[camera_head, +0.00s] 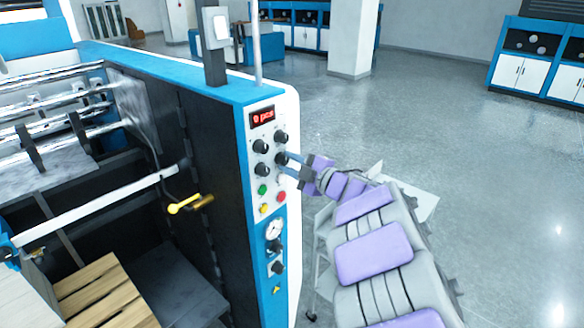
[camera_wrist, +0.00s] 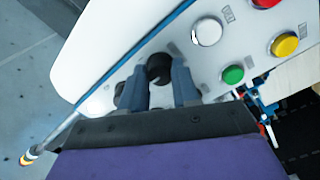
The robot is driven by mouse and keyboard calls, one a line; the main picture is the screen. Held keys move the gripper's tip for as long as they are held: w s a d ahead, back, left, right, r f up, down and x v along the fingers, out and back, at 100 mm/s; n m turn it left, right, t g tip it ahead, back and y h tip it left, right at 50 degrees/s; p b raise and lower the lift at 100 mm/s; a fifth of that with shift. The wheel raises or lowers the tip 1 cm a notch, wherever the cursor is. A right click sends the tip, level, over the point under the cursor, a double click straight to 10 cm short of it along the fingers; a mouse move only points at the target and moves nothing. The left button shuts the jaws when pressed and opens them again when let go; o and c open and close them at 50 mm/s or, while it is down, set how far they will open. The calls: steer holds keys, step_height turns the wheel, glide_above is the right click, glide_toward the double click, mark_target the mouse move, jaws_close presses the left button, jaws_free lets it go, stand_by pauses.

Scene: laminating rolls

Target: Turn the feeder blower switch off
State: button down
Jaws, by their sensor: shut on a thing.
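The white control panel (camera_head: 268,165) on the blue-edged machine carries several black knobs. My gripper (camera_head: 286,161) reaches it from the right and is shut on the lower black knob (camera_head: 281,158) of the right column. In the wrist view my gripper (camera_wrist: 163,82) has its two grey fingers on either side of this knob (camera_wrist: 160,68). The labels are too small to read, so I cannot confirm which knob is the feeder blower switch. The knob's pointer direction cannot be told.
Close by are the upper right knob (camera_head: 280,136), two left knobs (camera_head: 260,146), a white button (camera_wrist: 207,32), a green button (camera_wrist: 233,75), a red button (camera_head: 281,195) and a yellow button (camera_wrist: 285,45). A red display (camera_head: 262,117) sits above. Floor at right is clear.

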steer(key=shift+r, duration=0.2)
steer(key=c, duration=1.3)
jaws_free()
steer(key=o, duration=0.5)
steer(key=shift+a+f, duration=0.2)
steer(key=shift+a, duration=0.05)
steer(key=shift+d, duration=0.1)
steer(key=shift+d, duration=0.2)
steer(key=p+v, duration=0.2)
steer(key=v, duration=1.4)
steer(key=shift+s+d+f, duration=0.1)
steer(key=shift+s+d, duration=0.15)
steer(key=shift+s, duration=0.1)
